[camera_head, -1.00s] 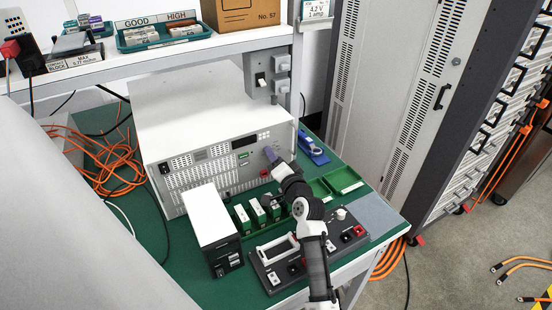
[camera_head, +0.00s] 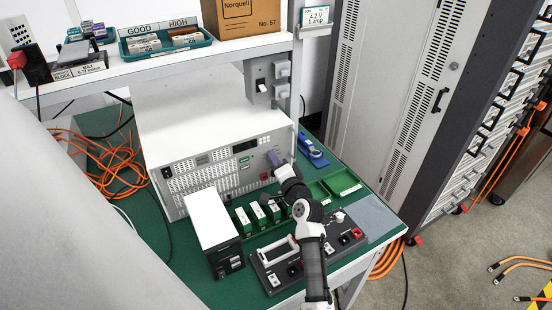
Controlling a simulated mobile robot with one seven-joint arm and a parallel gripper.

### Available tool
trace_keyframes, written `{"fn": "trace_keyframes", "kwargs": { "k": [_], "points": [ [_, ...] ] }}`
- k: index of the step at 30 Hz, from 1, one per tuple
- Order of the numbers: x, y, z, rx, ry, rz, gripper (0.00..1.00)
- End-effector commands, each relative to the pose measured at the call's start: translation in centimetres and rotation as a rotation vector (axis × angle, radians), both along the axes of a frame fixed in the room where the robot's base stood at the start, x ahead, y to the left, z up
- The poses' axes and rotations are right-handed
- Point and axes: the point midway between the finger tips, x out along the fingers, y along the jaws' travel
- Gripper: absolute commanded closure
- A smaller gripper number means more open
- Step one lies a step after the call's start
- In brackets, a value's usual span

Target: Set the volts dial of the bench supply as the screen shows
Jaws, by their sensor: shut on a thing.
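The bench supply (camera_head: 213,107) is a large pale box on the green bench, with a vented front panel and a dark display (camera_head: 244,146) whose digits I cannot read. My gripper (camera_head: 272,156) is at the right part of the supply's front panel, shut on what appears to be the volts dial. My fingers and wrist hide the dial, so its pointer and label cannot be read.
A white-topped box (camera_head: 209,216), green modules (camera_head: 257,212) and a black terminal panel (camera_head: 275,281) stand before the supply. A blue tool (camera_head: 313,150) and green tray (camera_head: 341,183) lie to the right. The shelf (camera_head: 190,52) overhangs behind. Orange cables (camera_head: 105,165) lie left.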

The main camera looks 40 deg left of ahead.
Motion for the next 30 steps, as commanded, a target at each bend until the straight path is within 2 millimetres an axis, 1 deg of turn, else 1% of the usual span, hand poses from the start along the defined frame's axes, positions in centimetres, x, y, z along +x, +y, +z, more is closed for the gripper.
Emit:
{"fn": "trace_keyframes", "kwargs": {
  "k": [1, 6, 30],
  "points": [
    [-0.09, 0.07, 0.36, 0.014, 0.042, 0.002, 0.96],
    [-0.04, 0.04, 0.45, 0.076, 0.191, 0.001, 0.96],
    [0.14, -0.05, 0.12, 0.368, 0.892, 0.0, 0.97]
  ]
}}
